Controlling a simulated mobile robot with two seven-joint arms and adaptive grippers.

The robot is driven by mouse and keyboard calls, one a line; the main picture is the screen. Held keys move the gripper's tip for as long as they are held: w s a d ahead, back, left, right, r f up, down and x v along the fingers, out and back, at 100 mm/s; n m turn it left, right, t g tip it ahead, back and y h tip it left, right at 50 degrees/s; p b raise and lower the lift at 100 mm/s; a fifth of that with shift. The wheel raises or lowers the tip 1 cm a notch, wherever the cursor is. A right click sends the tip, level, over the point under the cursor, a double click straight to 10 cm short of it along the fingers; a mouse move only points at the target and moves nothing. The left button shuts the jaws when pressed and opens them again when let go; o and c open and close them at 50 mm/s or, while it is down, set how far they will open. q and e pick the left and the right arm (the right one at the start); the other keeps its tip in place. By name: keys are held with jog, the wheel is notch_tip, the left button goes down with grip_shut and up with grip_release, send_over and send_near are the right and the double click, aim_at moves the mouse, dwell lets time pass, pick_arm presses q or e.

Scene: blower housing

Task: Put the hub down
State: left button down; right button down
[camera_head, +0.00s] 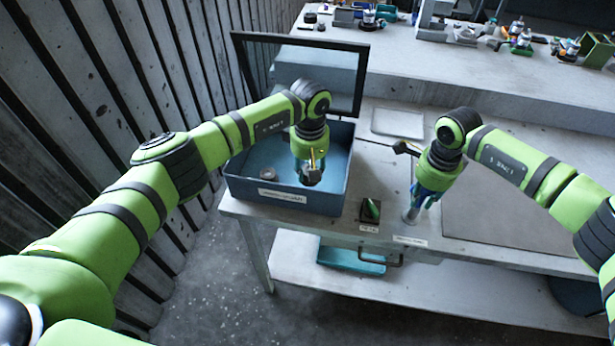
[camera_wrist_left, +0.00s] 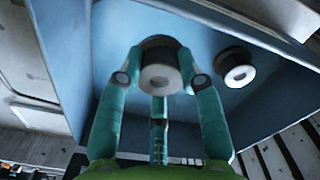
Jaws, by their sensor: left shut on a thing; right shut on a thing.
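My left gripper (camera_head: 311,176) is over the open blue box (camera_head: 245,195) at the left end of the table. In the left wrist view it is shut on a hub (camera_wrist_left: 160,78), a pale ring-shaped piece with a dark centre and a dark part behind it. Whether this hub touches the box floor is unclear. A second, similar hub (camera_wrist_left: 235,67) lies in the box, apart from the fingers; it also shows in the head view (camera_head: 269,172). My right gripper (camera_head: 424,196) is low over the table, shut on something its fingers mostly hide.
The box's dark-framed lid (camera_head: 365,75) stands open behind it. A small dark holder with a green piece (camera_head: 370,211) sits right of the box. A thin grey upright (camera_head: 411,180) stands beside my right gripper. A pale tray (camera_head: 398,122) and grey mat (camera_head: 520,225) lie farther right.

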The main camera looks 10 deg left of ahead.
pick_arm(q)
jog(key=shift+f, duration=2.1)
pick_arm(e)
jog(key=shift+s, duration=0.1)
pick_arm(q)
jog(key=c, duration=0.8)
grip_release()
jog(key=shift+f, duration=0.15)
notch_tip(320, 180, up, 12)
jog(key=shift+r, duration=0.2)
